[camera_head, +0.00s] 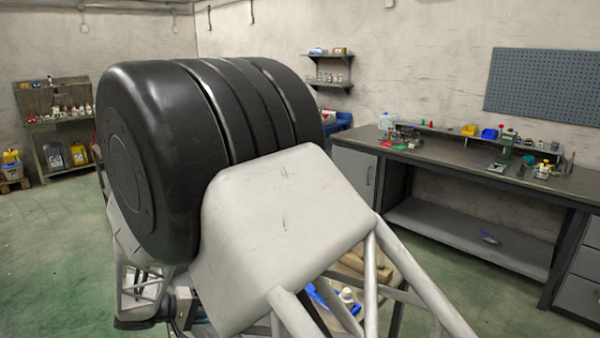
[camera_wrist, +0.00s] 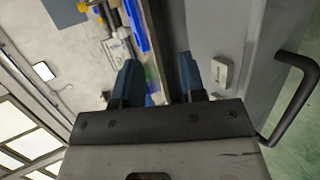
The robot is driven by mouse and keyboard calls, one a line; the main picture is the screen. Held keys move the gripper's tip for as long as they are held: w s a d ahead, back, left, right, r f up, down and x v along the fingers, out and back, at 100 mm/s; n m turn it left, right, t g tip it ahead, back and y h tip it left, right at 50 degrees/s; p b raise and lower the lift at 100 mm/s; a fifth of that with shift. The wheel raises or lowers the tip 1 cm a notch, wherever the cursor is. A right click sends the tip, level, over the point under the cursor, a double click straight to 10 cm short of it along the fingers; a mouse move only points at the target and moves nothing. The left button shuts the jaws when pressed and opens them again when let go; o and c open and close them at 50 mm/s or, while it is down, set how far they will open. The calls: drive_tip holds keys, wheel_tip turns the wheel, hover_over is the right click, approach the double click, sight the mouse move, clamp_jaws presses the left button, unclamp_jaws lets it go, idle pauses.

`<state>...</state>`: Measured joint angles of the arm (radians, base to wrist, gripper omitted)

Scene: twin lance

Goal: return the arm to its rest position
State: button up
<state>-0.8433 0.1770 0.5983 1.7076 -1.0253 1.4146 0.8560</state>
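My gripper (camera_wrist: 158,80) shows in the wrist view as two dark blue fingers standing apart on a dark bar. I see nothing held between them; a strip of bench with a blue edge shows in the gap behind. The wrist view is rolled, with the wall to the left and a grey cabinet front to the right. In the head view, a big black rounded body and a pale panel with struts fill the middle. I cannot make out my gripper in the head view.
A long workbench (camera_head: 470,172) with tools and small bins stands at right, under a pegboard (camera_head: 545,84). A dark cabinet handle (camera_wrist: 292,100) and a small pale box (camera_wrist: 223,75) lie right of the fingers. A shelf unit (camera_head: 62,130) stands far left. Green floor is open at lower left.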

drive_tip(key=s+d+r+m+g+y, duration=0.25)
drive_tip(key=d+r, duration=0.55)
drive_tip(key=d, duration=0.5)
drive_tip(key=s+d+r+m+g+y, duration=0.1)
drive_tip(key=s+d+r+g+y, duration=0.2)
drive_tip(key=d+r, duration=0.75)
drive_tip(key=s+d+r+m+t+y, duration=0.1)
drive_tip(key=s+d+y, duration=0.2)
drive_tip(key=s+d, duration=0.6)
drive_tip(key=s+d+r+m+t+y, duration=0.1)
drive_tip(key=s+d+r+m+y, duration=0.1)
drive_tip(key=s+d, duration=0.8)
drive_tip(key=s+y, duration=0.1)
drive_tip(key=s, duration=0.2)
drive_tip(key=shift+s, duration=0.25)
